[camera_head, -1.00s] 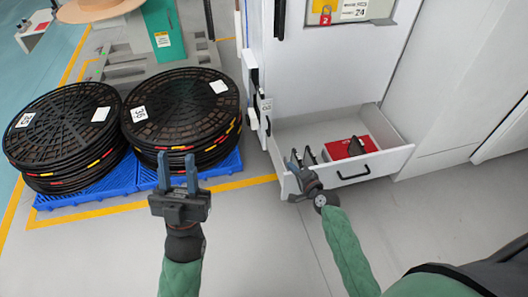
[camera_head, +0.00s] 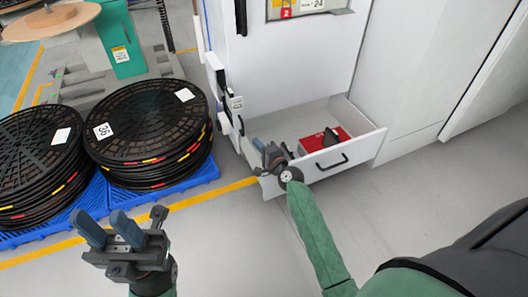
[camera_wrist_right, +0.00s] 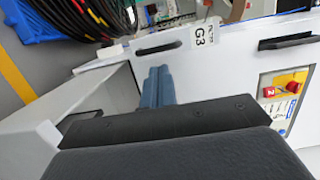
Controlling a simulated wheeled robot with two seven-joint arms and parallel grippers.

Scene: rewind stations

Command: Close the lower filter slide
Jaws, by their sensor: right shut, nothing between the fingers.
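The lower slide is a white drawer (camera_head: 355,156) at the foot of a white cabinet, pulled open in the head view. It has a black bar handle (camera_head: 332,162) on its front. Inside lies a red box (camera_head: 318,141) with a black grip. My right gripper (camera_head: 264,149) is at the left end of the drawer front, over that corner; touching or not, I cannot tell. Its fingers lie together in the right wrist view (camera_wrist_right: 158,85), empty. My left gripper (camera_head: 108,228) is open and empty above the floor, away from the drawer.
The cabinet (camera_head: 300,70) rises behind the drawer, with dark handles on its left side and a G3 label (camera_wrist_right: 205,34). Stacked black reels (camera_head: 145,125) stand on blue pallets (camera_head: 195,178) at left. Grey floor (camera_head: 240,245) in front is clear.

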